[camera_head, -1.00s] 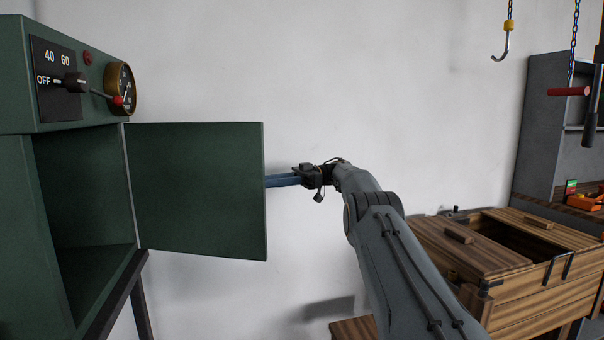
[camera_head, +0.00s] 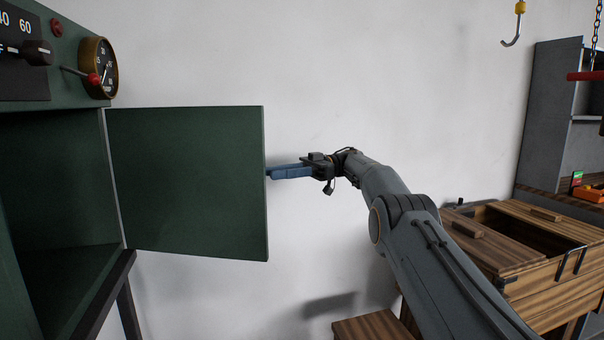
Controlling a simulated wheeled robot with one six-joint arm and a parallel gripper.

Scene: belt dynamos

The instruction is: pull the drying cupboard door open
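The drying cupboard (camera_head: 62,285) is a dark green box on black legs at the left. Its door (camera_head: 188,180) stands wide open, swung out to the right from its hinge side, and the inside shows empty where I can see it. My gripper (camera_head: 272,174) is at the door's free edge, coming from the right. Its blue fingers end at or just behind that edge. The door may hide the fingertips, and no handle shows, so I cannot tell whether they hold anything.
A dial (camera_head: 99,68) and a red-tipped lever (camera_head: 93,79) sit on the cupboard's upper panel. A wooden chest (camera_head: 540,285) stands at the lower right, with a grey shelf unit (camera_head: 545,125) behind it. A hook (camera_head: 513,40) hangs at the top right.

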